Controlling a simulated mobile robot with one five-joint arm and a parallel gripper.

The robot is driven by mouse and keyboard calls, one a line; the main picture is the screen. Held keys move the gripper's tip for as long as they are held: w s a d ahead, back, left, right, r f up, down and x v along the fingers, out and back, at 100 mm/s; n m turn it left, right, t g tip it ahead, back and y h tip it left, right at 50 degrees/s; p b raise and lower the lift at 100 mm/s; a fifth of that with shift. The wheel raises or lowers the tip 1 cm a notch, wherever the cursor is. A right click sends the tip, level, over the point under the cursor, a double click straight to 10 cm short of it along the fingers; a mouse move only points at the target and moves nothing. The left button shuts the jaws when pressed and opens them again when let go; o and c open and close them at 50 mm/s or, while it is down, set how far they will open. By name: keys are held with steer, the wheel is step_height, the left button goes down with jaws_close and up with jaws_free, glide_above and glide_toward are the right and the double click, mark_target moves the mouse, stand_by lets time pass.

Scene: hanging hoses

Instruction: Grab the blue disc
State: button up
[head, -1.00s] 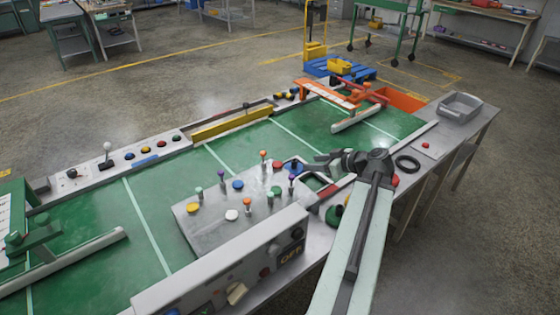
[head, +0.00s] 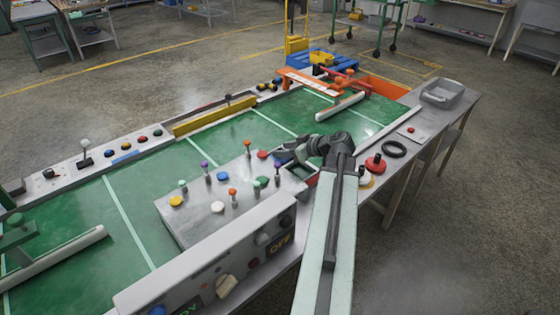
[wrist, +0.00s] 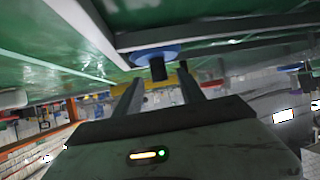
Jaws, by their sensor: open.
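My gripper (head: 279,152) is open and empty, over the far right part of that plate, to the right of this disc. In the wrist view, which is tipped over, a blue disc with a short dark stem (wrist: 156,55) shows just beyond the tips of my open gripper (wrist: 160,80), not between the fingers. I cannot tell whether this is the same disc.
A control box (head: 215,262) marked OFF stands along the near side. A black ring (head: 394,149) lies at right.

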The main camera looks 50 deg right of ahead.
jaws_close()
stand_by(1.3)
